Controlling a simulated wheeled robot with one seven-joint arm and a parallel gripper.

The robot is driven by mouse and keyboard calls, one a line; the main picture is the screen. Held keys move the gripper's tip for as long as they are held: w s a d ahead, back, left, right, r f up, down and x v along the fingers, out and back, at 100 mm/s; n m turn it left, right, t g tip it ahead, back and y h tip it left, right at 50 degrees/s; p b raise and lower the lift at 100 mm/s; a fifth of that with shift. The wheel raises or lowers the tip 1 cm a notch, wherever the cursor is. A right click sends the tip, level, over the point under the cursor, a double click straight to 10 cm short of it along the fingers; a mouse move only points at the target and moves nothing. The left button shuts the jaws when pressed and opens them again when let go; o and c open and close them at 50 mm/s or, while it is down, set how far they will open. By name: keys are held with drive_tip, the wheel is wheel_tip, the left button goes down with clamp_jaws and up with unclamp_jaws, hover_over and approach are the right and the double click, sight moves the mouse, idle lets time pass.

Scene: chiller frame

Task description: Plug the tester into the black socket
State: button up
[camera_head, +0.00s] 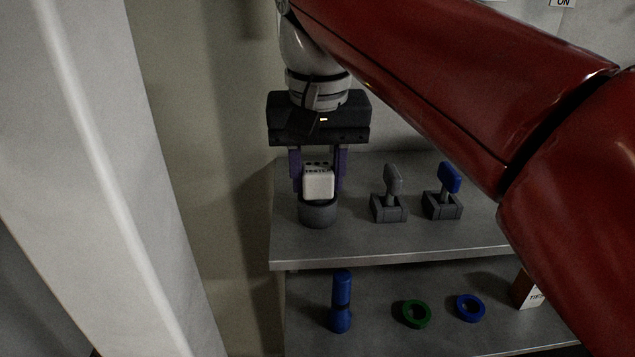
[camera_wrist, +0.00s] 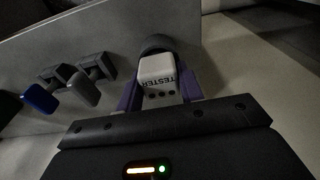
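The tester (camera_head: 318,184) is a small white block with "TESTER" printed on it and dark dots on its top. It sits upright between the purple fingers of my gripper (camera_head: 319,181), with no clear gap on either side, so they look shut on it. The wrist view also shows the tester (camera_wrist: 158,72) between the fingers. A dark grey round holder (camera_head: 318,214) is directly below the tester. I cannot tell whether the tester rests in it. I cannot make out a black socket in either view.
A grey lever (camera_head: 392,180) and a blue-topped lever (camera_head: 448,178) stand to the right on the upper shelf (camera_head: 345,247). Below are a blue flashlight (camera_head: 341,300), a green ring (camera_head: 416,314), a blue ring (camera_head: 470,308) and a box (camera_head: 525,291). A pale post (camera_head: 90,150) stands at left.

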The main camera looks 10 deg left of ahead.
sight(318, 166)
drive_tip(key=c, duration=0.4)
wheel_tip(318, 166, up, 9)
drive_tip(key=shift+w+f+p, duration=0.1)
drive_tip(key=shift+p, duration=0.35)
drive_tip(key=shift+r, duration=0.5)
idle(0.3)
